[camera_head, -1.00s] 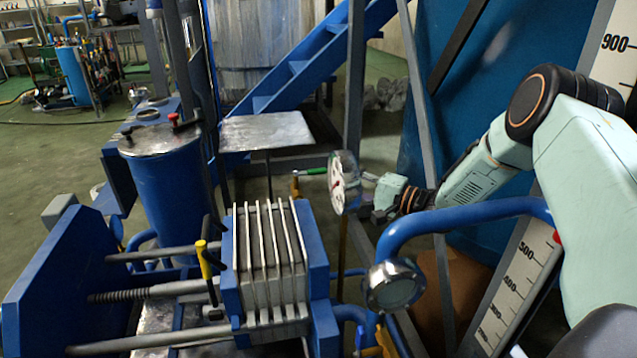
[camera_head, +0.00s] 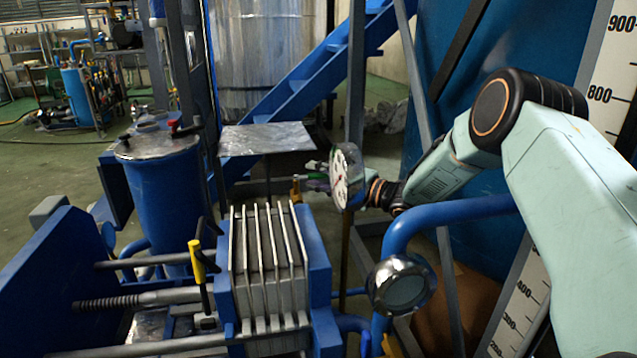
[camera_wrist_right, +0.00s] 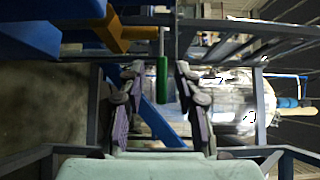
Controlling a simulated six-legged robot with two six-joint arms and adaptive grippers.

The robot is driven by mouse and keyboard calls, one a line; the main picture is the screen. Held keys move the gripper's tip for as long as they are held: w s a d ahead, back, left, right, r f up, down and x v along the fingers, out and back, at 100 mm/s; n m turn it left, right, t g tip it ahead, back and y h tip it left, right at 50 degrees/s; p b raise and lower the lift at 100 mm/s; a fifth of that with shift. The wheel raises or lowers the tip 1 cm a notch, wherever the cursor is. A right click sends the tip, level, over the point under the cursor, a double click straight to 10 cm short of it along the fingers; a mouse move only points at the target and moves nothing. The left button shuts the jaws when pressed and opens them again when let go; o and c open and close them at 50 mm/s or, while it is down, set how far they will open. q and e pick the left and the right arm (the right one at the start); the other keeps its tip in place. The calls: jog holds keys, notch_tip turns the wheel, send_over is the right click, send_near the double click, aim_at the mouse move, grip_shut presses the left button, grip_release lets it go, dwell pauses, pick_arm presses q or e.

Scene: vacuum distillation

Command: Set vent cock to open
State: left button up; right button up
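The vent cock shows in the right wrist view as a brass-coloured body (camera_wrist_right: 115,35) with a green lever handle (camera_wrist_right: 162,82). In the head view its brass body (camera_head: 296,189) stands behind the filter plates, left of the dial gauge. My right gripper (camera_wrist_right: 160,75) is open, with one finger on each side of the green handle; I see gaps between the handle and both fingers. In the head view my right gripper (camera_head: 318,177) is partly hidden behind the gauge, and the handle is hard to make out there. My left gripper is not in view.
The dial gauge (camera_head: 345,177) stands close in front of my right wrist. A blue pipe (camera_head: 440,215) with a round sight glass (camera_head: 401,286) runs below my arm. The plate filter press (camera_head: 268,265) and a blue tank (camera_head: 166,190) are to the left.

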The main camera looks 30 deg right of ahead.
jog(key=shift+a+r, duration=0.1)
jog(key=shift+c, duration=0.3)
grip_shut()
dwell(0.5)
